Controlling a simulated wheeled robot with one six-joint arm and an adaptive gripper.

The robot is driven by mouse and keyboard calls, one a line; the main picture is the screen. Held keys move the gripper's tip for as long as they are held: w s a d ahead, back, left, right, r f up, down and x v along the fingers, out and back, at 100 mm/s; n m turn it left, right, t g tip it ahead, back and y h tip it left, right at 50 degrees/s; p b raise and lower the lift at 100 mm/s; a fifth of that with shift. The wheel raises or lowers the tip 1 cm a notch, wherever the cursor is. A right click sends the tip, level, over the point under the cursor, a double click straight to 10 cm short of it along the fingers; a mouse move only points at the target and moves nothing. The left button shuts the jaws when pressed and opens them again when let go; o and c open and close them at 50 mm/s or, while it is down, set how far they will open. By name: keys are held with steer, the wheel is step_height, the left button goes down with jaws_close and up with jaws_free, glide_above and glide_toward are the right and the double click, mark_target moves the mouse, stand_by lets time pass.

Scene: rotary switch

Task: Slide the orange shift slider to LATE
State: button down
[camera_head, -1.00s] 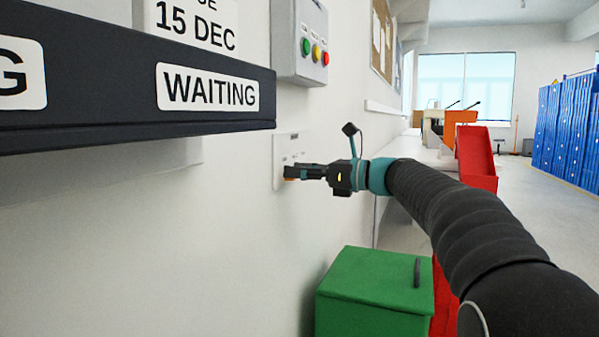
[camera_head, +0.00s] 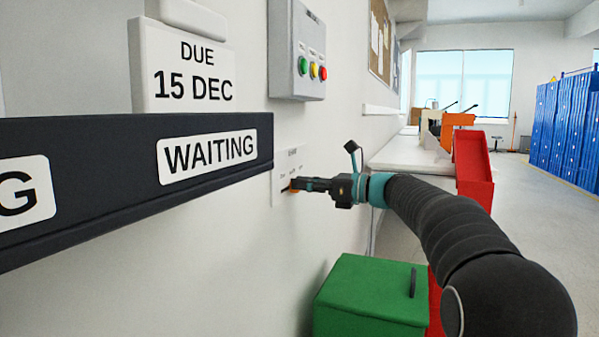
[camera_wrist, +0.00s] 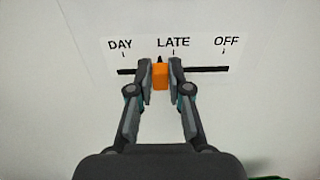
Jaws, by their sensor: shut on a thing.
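The orange shift slider (camera_wrist: 160,76) sits in a dark horizontal slot in a white wall plate (camera_wrist: 105,48) marked DAY, LATE and OFF from left to right. In the wrist view its small dark pointer stands a little left of the tick under LATE, well right of the DAY tick. My gripper (camera_wrist: 160,73) is shut on the slider, one finger on each side. In the head view my gripper (camera_head: 294,185) reaches left to the plate (camera_head: 279,182) on the wall, and only a bit of orange shows at its tips.
A grey box (camera_head: 296,50) with green, yellow and red buttons is on the wall above. A dark rail (camera_head: 90,135) with a WAITING label juts out at left. A green bin (camera_head: 365,290) stands below my arm, with a red bin (camera_head: 472,165) beyond.

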steer(key=shift+w+d+p, duration=0.25)
steer(key=shift+w+p, duration=0.25)
steer(key=shift+w, duration=0.2)
steer(key=c, duration=1.1)
jaws_free()
steer(key=v, duration=1.2)
